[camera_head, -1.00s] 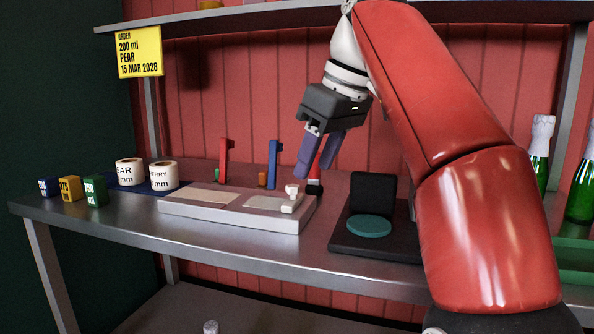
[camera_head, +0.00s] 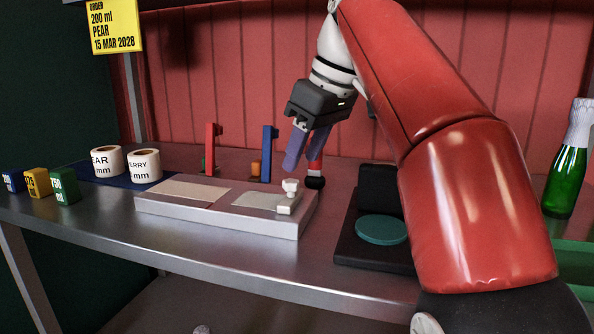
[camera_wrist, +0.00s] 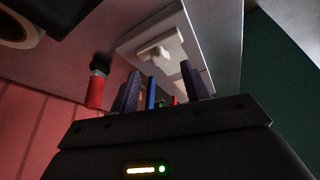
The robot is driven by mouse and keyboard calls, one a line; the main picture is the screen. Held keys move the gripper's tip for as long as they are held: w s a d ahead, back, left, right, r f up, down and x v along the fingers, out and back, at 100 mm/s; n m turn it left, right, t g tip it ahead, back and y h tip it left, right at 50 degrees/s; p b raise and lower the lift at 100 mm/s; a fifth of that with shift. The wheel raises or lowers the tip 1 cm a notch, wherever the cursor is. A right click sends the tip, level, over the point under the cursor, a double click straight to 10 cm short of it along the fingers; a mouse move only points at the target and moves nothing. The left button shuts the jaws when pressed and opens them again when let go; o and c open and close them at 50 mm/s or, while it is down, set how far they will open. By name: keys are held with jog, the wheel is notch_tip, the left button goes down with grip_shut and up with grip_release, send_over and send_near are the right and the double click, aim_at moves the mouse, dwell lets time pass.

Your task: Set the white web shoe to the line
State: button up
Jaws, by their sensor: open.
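The white web shoe (camera_head: 290,187) is a small white block with a raised knob, at the right end of a pale flat block (camera_head: 217,217) on the bench. In the wrist view the shoe (camera_wrist: 161,45) shows beyond the fingertips. My gripper (camera_head: 301,165) has two dark purple fingers, spread apart with nothing between them. It hangs just behind and above the shoe, apart from it. In the wrist view my gripper (camera_wrist: 160,68) faces the shoe's end of the block.
A red and a blue upright post (camera_head: 268,153) stand behind the block. A red-and-black item (camera_head: 315,172) stands close by the fingers. A black base with a teal disc (camera_head: 381,230) is to the right. Label rolls (camera_head: 145,166) and coloured boxes (camera_head: 64,186) are on the left.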

aim_at(292, 181)
jog(key=shift+x, duration=2.15)
grip_shut()
